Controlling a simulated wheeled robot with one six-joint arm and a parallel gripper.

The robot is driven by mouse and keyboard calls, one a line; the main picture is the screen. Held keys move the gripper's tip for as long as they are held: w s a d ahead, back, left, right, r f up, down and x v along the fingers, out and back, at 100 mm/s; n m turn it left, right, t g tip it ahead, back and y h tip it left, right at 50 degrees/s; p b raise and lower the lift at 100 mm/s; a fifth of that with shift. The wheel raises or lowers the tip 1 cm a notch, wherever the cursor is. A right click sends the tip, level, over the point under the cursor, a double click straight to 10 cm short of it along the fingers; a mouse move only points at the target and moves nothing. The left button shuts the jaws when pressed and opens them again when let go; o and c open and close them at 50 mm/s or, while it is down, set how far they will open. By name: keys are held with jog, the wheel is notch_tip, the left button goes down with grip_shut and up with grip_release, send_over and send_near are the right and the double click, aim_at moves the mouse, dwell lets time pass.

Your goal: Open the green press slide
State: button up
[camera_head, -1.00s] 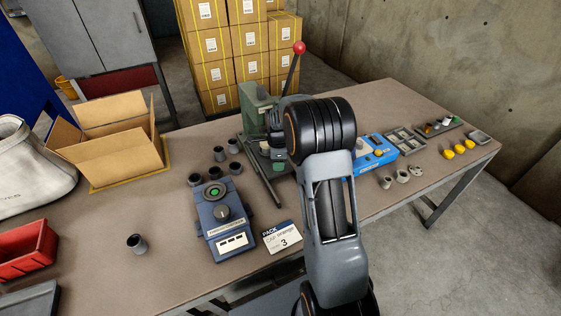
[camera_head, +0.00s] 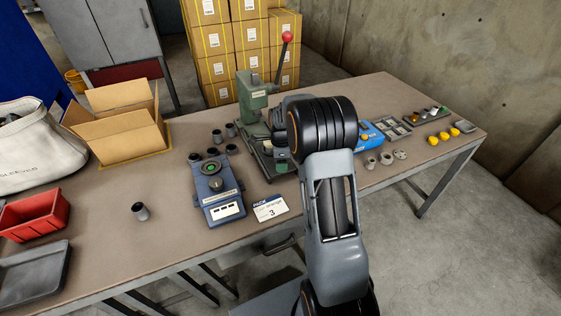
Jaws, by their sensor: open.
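The green press (camera_head: 251,92) stands on the table behind my arm, with a lever ending in a red knob (camera_head: 287,37). Its lower body and dark base rails (camera_head: 258,160) show left of my arm. Green parts low on the press show beside the arm, but I cannot tell the slide clearly or whether it is open. My gripper (camera_head: 277,117) is partly hidden behind my arm's thick black joint. What shows of it is open and overlaps the press in the picture; contact cannot be told.
A blue-grey device with a green button (camera_head: 217,190) and a PACK card (camera_head: 270,208) lie in front of the press. Several grey cups stand nearby. A blue box (camera_head: 369,137), trays and yellow pieces are right. An open carton (camera_head: 122,140) and red bin (camera_head: 35,215) are left.

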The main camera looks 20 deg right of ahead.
jog(key=shift+d, duration=0.1)
notch_tip(320, 180, up, 14)
jog(key=shift+f+p, duration=0.1)
jog(key=shift+p, duration=0.2)
dwell(0.4)
dwell(0.4)
